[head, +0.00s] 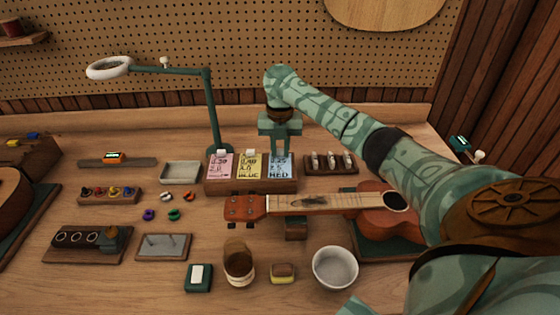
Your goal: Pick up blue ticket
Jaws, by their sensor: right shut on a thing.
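The blue ticket (281,171) stands upright at the right end of a wooden ticket holder (249,188), and its lettering seems to read RED. A yellow ticket (249,168), seemingly lettered BLUE, stands in the middle, and a pink ticket (220,167) stands at the left. My right gripper (280,150) comes down from above and is shut on the top of the blue ticket. The ticket's lower edge is at the holder; whether it is clear of the slot cannot be told. My left gripper is not in view.
A ukulele (375,215) lies just in front, its neck close to the holder. A green lamp (213,110) stands behind left. A tray (180,172) is left of the holder, and a block with several pegs (331,163) is right. A white bowl (335,268) sits in front.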

